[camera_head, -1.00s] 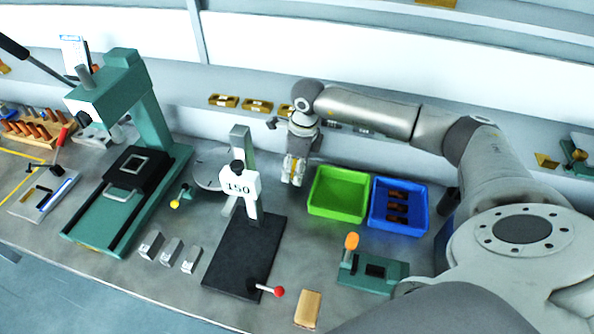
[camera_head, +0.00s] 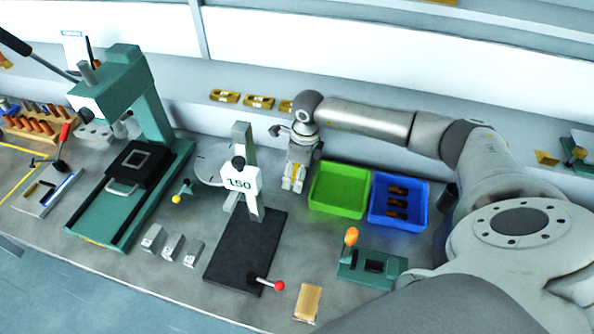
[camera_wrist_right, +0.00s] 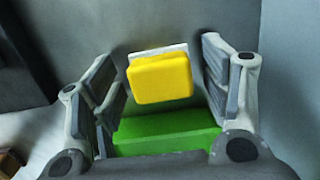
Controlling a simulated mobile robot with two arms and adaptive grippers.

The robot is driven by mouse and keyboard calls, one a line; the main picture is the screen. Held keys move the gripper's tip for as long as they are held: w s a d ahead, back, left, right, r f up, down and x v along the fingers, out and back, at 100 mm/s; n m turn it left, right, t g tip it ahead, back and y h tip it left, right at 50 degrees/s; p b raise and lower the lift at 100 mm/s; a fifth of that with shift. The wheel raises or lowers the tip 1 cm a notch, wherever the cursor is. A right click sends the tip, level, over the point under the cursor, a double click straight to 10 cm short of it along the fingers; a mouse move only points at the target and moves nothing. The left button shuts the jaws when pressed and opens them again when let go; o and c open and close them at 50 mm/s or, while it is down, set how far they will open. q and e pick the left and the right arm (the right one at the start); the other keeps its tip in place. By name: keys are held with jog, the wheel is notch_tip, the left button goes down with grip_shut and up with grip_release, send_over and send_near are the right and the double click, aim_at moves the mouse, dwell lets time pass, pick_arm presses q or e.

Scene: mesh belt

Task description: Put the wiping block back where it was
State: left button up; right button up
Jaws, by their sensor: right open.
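My right gripper (camera_head: 293,187) points down behind the 150-marked stand, just left of the green bin. Its fingers are open in the right wrist view (camera_wrist_right: 165,95). Between them shows a yellow block (camera_wrist_right: 161,78) with a pale layer along its far edge, probably the wiping block; neither finger visibly touches it. A green surface (camera_wrist_right: 165,131) shows nearer the camera, and I cannot tell how it joins the block. In the head view the block is mostly hidden by the gripper. My left gripper is not in view.
The green bin (camera_head: 313,204) and blue bin (camera_head: 399,227) with brown parts stand right of the gripper. The 150-marked stand (camera_head: 240,180) is at its front left. A green fixture (camera_head: 372,269) and a tan block (camera_head: 308,303) are in front. A green press (camera_head: 130,90) stands left.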

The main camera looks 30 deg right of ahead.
jog(key=shift+r, duration=0.15)
notch_tip(320, 180, up, 12)
jog(key=s+d+b, duration=0.1)
jog(key=b, duration=0.2)
jog(key=shift+s, duration=0.15)
dwell(0.5)
